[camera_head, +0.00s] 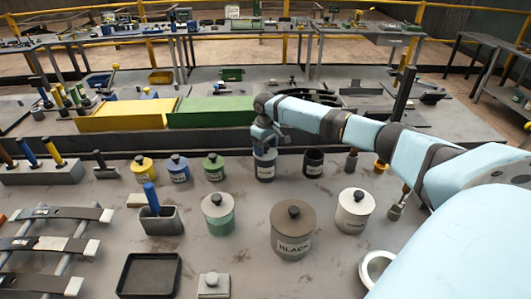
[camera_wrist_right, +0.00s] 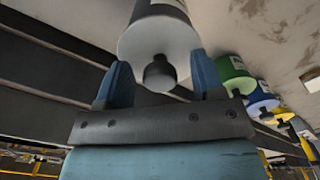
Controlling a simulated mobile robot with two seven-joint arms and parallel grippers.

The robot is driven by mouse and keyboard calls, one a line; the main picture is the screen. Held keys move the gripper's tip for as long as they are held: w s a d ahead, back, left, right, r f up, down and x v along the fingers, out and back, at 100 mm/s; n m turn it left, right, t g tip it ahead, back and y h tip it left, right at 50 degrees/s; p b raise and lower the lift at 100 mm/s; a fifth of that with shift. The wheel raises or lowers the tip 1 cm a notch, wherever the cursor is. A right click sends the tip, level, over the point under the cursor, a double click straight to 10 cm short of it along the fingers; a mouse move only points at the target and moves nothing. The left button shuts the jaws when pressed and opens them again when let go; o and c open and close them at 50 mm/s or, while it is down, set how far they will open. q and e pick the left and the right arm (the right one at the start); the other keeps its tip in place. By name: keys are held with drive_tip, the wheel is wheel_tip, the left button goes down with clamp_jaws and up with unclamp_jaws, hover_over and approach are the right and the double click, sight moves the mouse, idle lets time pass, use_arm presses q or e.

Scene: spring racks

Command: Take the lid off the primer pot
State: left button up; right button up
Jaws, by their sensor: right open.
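My right gripper (camera_head: 264,143) is over a small grey pot (camera_head: 265,168) in the back row. Its label is too small to read, so I cannot confirm it is the primer pot. In the right wrist view, this pot's pale lid (camera_wrist_right: 150,42) has a dark round knob (camera_wrist_right: 159,74). The knob sits between the fingers of my open right gripper (camera_wrist_right: 160,68), with a gap on both sides. The pot's top is partly hidden by the gripper in the head view. My left gripper is not in view.
A dark pot (camera_head: 313,163) stands close on the right; green (camera_head: 214,167), blue (camera_head: 178,168) and yellow (camera_head: 144,168) lidded pots stand left. Larger pots, including one marked BLACK (camera_head: 291,235), stand in front. A black tray (camera_head: 149,287) lies front left. A dark ledge runs behind.

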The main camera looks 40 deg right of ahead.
drive_tip(key=c, duration=1)
drive_tip(key=shift+r, duration=0.15)
